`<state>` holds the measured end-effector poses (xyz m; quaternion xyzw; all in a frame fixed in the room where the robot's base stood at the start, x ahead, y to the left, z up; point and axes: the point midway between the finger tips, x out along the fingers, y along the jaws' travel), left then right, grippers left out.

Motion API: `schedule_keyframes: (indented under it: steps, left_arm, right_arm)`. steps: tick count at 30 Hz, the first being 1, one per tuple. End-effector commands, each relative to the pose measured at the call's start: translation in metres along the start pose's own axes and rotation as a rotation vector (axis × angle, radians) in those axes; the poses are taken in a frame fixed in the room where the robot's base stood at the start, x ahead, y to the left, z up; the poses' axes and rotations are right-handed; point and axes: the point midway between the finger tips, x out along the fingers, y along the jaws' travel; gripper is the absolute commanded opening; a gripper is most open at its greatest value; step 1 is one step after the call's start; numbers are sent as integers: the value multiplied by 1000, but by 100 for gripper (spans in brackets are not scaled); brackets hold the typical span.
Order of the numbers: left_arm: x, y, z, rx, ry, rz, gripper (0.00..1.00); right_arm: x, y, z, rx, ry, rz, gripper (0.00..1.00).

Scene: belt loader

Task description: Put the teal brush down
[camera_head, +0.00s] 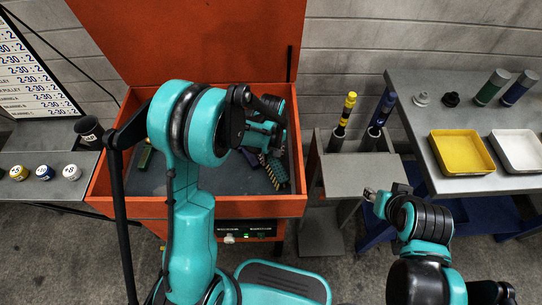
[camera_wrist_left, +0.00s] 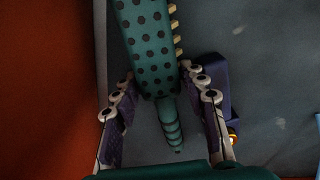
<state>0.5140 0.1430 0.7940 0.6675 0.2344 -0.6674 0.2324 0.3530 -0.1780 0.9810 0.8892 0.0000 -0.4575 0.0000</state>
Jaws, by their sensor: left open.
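The teal brush (camera_head: 277,172), with dark spots and pale yellow bristles along one side, lies on the grey floor of the orange box, near its right wall. In the left wrist view the brush (camera_wrist_left: 148,45) has its ribbed handle (camera_wrist_left: 171,125) between the two fingers. My left gripper (camera_head: 268,143) is open around the handle, with a gap on both sides. The arm hides part of the box in the head view. My right gripper (camera_head: 370,194) is outside the box, to its right, and too small to tell open from shut.
The orange box (camera_head: 250,207) has a raised lid behind it. A green object (camera_head: 145,157) lies at its left. To the right, a grey holder (camera_head: 345,176) bears a yellow-topped tool (camera_head: 346,112) and a blue one (camera_head: 383,110). A table holds a yellow tray (camera_head: 435,163) and a white tray (camera_head: 507,163).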

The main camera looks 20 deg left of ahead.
Motion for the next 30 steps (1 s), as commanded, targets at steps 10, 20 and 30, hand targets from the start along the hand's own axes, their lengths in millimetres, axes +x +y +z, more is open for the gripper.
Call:
schedule_keyframes:
  steps: [10,20,30]
  left_arm:
    - [-74,0,0,0,0,0,43]
    - [-119,0,0,1,1,1,43]
    - [-186,-40,28,190,145,106,43]
  right_arm:
    - [-24,0,-18,0,0,0,40]
    - [-36,0,-26,0,0,0,40]
    - [-36,0,-25,0,0,0,40]
